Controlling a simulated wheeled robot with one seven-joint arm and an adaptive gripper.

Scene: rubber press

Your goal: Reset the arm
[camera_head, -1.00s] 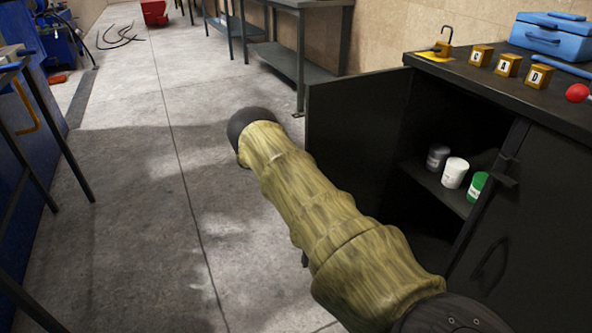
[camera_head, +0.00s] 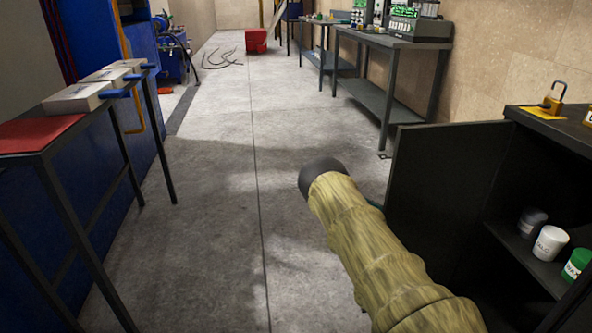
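My arm (camera_head: 385,260), in a yellow-green cloth sleeve, reaches up from the lower right. It ends in the picture at a dark rounded joint (camera_head: 323,174) above the floor. No gripper fingers show, so my gripper is out of view or hidden behind the arm. I cannot see whether it holds anything. The arm appears in front of the open door (camera_head: 440,185) of a black cabinet; I cannot tell how near it is.
The cabinet's shelf holds a grey jar (camera_head: 532,222), a white jar (camera_head: 550,243) and a green jar (camera_head: 577,264). A padlock (camera_head: 553,98) stands on top. A table with a red mat (camera_head: 35,134) is at left. The floor (camera_head: 215,230) between is clear, with a red bin (camera_head: 256,41) far back.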

